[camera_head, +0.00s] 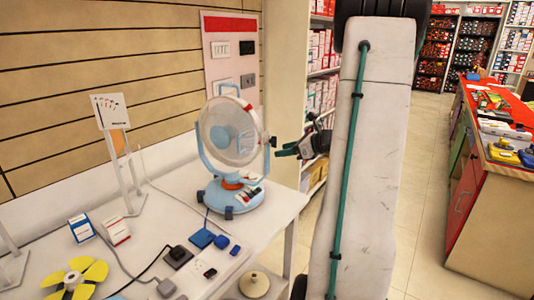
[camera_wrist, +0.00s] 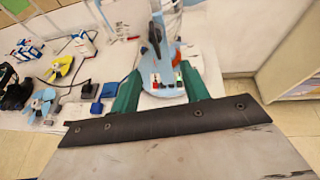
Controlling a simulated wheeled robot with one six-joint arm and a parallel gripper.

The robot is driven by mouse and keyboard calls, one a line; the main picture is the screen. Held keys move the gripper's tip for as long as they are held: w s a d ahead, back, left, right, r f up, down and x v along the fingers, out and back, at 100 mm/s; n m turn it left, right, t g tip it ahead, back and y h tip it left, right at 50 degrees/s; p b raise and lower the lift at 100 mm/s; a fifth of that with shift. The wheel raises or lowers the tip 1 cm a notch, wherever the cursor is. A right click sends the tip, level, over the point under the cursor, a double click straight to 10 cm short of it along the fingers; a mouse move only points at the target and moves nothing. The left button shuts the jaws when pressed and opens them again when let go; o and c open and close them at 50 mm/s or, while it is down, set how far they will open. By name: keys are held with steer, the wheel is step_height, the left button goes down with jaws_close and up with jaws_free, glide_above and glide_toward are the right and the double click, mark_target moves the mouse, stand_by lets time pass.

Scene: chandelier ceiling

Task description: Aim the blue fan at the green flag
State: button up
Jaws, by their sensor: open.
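The blue fan (camera_head: 235,197) stands upright on the white table in the head view, with a round see-through cage in a light-blue yoke. Its front appears to face left and toward the camera. In the wrist view its blue base (camera_wrist: 152,82) shows, with red, white and green buttons; the fan head is cut off by the top edge. My gripper (camera_head: 286,149) is just right of the fan, level with its head. Its green fingers are apart in the wrist view (camera_wrist: 160,72), with the fan base seen between them. I cannot make out a green flag in either view.
The white table (camera_head: 180,190) also carries a yellow-bladed fan (camera_head: 75,280), small boxes (camera_head: 115,231), blue and dark blocks, cables and a white stand (camera_head: 130,185). A slatted wall and switch panel (camera_head: 232,50) stand behind. Open floor lies to the right, before a red-topped counter (camera_head: 500,170).

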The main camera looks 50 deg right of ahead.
mark_target(268, 152)
steer(key=x, duration=0.7)
steer(key=shift+w, duration=0.45)
steer(key=shift+c, duration=0.3)
jaws_close()
